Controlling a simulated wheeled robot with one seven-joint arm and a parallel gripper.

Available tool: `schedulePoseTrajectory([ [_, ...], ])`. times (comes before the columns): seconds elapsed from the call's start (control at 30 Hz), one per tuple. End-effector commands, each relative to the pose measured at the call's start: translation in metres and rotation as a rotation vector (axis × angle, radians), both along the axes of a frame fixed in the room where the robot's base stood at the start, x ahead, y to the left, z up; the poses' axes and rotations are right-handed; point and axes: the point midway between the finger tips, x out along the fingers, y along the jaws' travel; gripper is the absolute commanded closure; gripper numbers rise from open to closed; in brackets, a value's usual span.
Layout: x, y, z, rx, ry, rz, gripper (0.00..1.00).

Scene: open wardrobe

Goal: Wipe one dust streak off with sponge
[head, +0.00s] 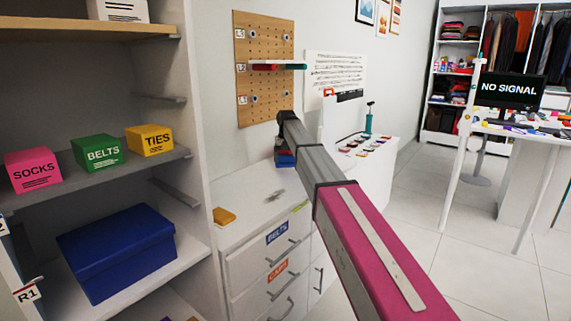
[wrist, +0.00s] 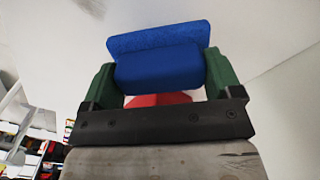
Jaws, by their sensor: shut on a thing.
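My gripper (head: 284,150) is over the back of the white dresser top, partly hidden by my arm. In the wrist view its two green fingers (wrist: 160,76) are shut on a blue sponge (wrist: 158,68), one on each side. A red part shows beneath the sponge. In the head view the sponge (head: 286,160) shows as a small blue patch; I cannot tell whether it touches a surface. A grey dust streak (head: 276,196) lies on the dresser top, in front of the gripper. A grey smudge, likely dust, shows at the wrist view's top left (wrist: 93,7).
A small yellow-orange block (head: 224,216) lies on the dresser's (head: 240,232) front left corner. Shelves with coloured boxes (head: 103,152) and a blue bin (head: 118,250) stand left. A pegboard (head: 262,65) hangs behind. Small items (head: 368,143) lie on the right-hand top.

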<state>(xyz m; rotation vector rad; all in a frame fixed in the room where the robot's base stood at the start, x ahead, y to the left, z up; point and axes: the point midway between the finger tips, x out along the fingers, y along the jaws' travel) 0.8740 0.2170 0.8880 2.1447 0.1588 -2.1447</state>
Motion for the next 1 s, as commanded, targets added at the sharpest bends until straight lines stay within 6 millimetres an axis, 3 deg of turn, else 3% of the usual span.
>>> schedulePoseTrajectory([
  [0.43,0.009,-0.004,0.038,0.0,-0.001,-0.002,0.38],
  [1.0,0.009,-0.005,0.04,0.0,0.0,-0.002,0.38],
])
